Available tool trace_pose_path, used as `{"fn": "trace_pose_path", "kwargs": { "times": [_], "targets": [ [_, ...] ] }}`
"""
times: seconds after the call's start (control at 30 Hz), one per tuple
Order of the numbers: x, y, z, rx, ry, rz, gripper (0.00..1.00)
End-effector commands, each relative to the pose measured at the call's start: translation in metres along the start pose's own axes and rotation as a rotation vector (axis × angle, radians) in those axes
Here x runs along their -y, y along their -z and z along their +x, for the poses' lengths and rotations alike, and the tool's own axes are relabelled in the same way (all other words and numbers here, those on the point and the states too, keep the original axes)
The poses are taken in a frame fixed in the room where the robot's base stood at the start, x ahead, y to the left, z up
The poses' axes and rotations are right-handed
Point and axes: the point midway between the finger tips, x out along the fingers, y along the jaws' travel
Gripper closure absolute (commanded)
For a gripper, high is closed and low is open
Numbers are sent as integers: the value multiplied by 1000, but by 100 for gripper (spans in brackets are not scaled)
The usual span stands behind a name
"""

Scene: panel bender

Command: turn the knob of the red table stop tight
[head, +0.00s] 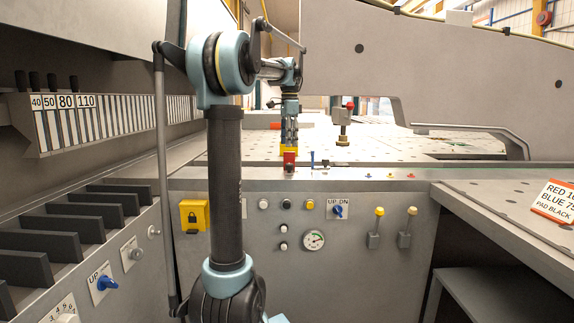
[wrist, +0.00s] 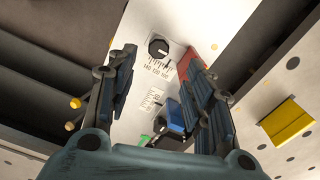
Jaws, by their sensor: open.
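My gripper (head: 290,142) points down at the front edge of the perforated table. In the wrist view its two fingers (wrist: 162,88) stand apart, with nothing held between them. The red table stop (head: 290,158) shows directly below the gripper in the head view. In the wrist view its red body (wrist: 187,62) is partly hidden behind the right finger. A round black knob (wrist: 158,47) sits beside the red body, over a white printed scale, beyond and between the fingertips. The knob appears apart from both fingers. Its tightness cannot be seen.
A yellow block (wrist: 289,122) lies to the right. A sign (head: 556,203) reads RED, BLUE.

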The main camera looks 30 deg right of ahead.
Motion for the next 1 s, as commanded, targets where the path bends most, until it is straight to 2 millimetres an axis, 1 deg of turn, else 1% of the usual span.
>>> {"fn": "trace_pose_path", "kwargs": {
  "times": [0.03, 0.3, 0.5, 0.7, 1.0],
  "targets": [
    [0, 0, 9, 0, 0, 0, 53],
    [0, 0, 55, 0, 0, 0, 53],
    [0, 0, 82, 0, 0, -1, 53],
    [0, 0, 94, 0, 0, -1, 53],
    [0, 0, 96, 0, 0, 0, 53]
  ]
}}
